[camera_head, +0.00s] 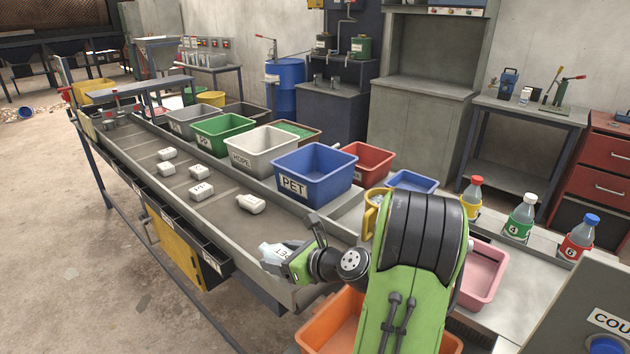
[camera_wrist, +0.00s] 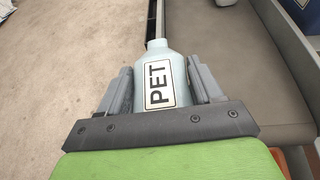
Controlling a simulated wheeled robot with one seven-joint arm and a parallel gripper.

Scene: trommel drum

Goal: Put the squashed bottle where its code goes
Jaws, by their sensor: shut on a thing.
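My gripper (camera_wrist: 161,88) is shut on a pale blue bottle (camera_wrist: 156,62) with a white label reading PET. In the head view the bottle (camera_head: 272,252) is held over the near end of the grey sorting belt, close to its left edge. The bottle's lower end is hidden by my gripper in the wrist view. A blue bin labelled PET (camera_head: 315,171) stands beyond the belt, up and right of my gripper (camera_head: 284,256). Beside it stand a light grey bin labelled HDPE (camera_head: 263,152) and a green bin labelled PP (camera_head: 222,132).
Several white labelled items lie on the belt, the nearest being a white bottle (camera_head: 251,203). An orange bin (camera_head: 330,322) and a pink bin (camera_head: 482,275) stand near my arm. A red bin (camera_head: 367,162) stands behind the PET bin. Numbered bottles (camera_head: 522,217) stand at right.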

